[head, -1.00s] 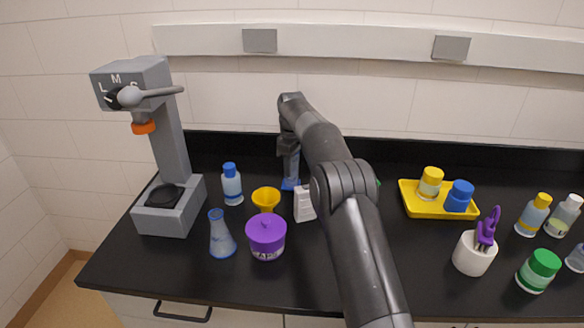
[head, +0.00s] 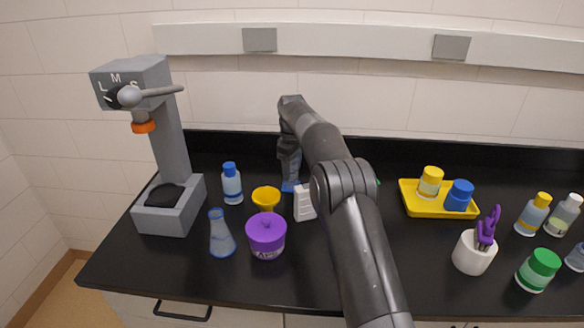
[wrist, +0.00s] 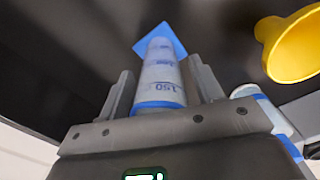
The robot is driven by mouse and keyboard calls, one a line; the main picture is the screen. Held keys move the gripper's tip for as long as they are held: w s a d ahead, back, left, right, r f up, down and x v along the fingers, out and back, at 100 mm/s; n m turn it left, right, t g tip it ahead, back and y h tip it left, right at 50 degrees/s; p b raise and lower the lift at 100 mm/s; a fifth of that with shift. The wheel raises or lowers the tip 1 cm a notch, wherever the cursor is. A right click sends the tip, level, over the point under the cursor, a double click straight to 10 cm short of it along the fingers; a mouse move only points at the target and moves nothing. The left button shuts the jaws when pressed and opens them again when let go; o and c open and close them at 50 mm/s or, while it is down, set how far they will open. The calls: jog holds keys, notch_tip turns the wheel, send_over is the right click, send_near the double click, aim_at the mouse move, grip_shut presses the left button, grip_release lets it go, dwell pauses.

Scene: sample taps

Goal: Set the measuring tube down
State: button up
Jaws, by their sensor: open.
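The measuring tube (wrist: 160,78) is a pale, clear cylinder with blue graduation marks and a blue foot (wrist: 160,40). In the head view its blue foot (head: 289,187) is on the black counter behind the yellow funnel, and the tube looks upright. My gripper (wrist: 160,70) is open, with one finger on each side of the tube and a visible gap beside it. In the head view my gripper (head: 289,155) covers most of the tube.
Near the tube stand a white block (head: 304,203), a yellow funnel (head: 265,197), a blue-capped bottle (head: 231,184) and a purple-lidded jar (head: 266,235). A flask (head: 221,235) and a grey tap-like stand (head: 172,150) are left. A yellow tray (head: 411,200) is right.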

jog(key=s+d+r+m+t, duration=0.15)
jog(key=s+d+r, duration=0.25)
jog(key=r, duration=0.6)
jog(key=s+d+r+m, duration=0.2)
jog(key=s+d+r, duration=0.15)
jog(key=r, duration=0.65)
jog(key=s+d+r+m+t, duration=0.1)
jog(key=s+d+r, duration=0.15)
jog(key=s, duration=0.35)
jog(key=s+d+r+m, duration=0.2)
jog(key=s+d, duration=0.2)
jog(key=s, duration=0.3)
jog(key=s+d+f+m+t, duration=0.1)
jog(key=s+d+f+m, duration=0.1)
jog(key=s, duration=0.7)
jog(key=s+d+f+m+t, duration=0.1)
jog(key=s+f, duration=0.4)
jog(key=s, duration=0.5)
jog(key=s+d+f+m+t, duration=0.1)
jog(key=s+d+f+m, duration=0.3)
jog(key=s, duration=0.6)
jog(key=shift+d+f, duration=0.15)
jog(key=shift+d, duration=0.7)
